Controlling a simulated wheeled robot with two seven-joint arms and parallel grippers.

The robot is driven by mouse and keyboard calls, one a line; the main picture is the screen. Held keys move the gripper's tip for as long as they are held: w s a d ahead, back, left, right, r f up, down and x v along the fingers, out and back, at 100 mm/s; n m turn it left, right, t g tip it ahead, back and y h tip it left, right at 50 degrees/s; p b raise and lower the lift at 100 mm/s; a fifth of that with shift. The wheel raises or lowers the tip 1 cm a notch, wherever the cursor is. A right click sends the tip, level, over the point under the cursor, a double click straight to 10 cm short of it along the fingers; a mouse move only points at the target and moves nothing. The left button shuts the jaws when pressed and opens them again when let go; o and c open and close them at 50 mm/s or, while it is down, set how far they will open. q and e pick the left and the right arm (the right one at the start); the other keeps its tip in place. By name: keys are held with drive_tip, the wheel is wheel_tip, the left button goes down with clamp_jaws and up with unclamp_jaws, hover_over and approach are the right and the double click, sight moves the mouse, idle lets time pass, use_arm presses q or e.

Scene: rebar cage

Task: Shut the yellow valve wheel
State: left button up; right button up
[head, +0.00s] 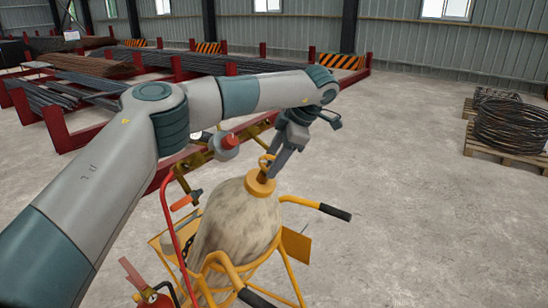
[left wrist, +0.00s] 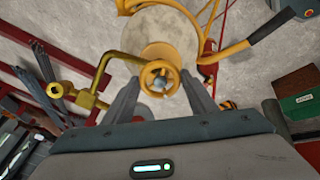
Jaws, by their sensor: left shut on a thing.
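The yellow valve wheel (head: 266,158) tops a stained, pale gas cylinder (head: 238,218) with a yellow collar (head: 260,184). My left gripper (head: 271,170) reaches down to it from above and partly hides it. In the left wrist view the wheel (left wrist: 160,64) is a spoked ring facing the camera, between the two fingers of the left gripper (left wrist: 160,78). The fingers are at opposite sides of its rim, shut on it. My right gripper is not in view.
The cylinder stands in a yellow trolley (head: 222,262) with black-grip handles (head: 335,212). Brass pipework (left wrist: 103,75) lies close beside the wheel. A red fire extinguisher (head: 155,297) is at lower left. Red racks (head: 55,128) hold bars behind. The floor to the right is clear up to wire coils (head: 510,122).

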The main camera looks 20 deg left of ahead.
use_arm(q)
drive_tip(key=m+p, duration=0.1)
drive_tip(key=m, duration=0.4)
drive_tip(key=shift+r+m, duration=0.15)
drive_tip(key=shift+m, duration=0.15)
drive_tip(key=shift+m+p, duration=0.35)
drive_tip(key=shift+m, duration=1.95)
drive_tip(key=shift+t, duration=0.3)
drive_tip(key=o, duration=1.1)
drive_tip(key=shift+c, duration=0.2)
drive_tip(key=shift+s+d, duration=0.1)
drive_tip(key=shift+d+r+b, duration=0.2)
drive_tip(key=shift+r+b, duration=0.1)
drive_tip(key=shift+b, duration=0.05)
drive_tip(key=b+v, duration=0.4)
drive_tip(key=v, duration=1.2)
drive_tip(key=shift+r, duration=0.2)
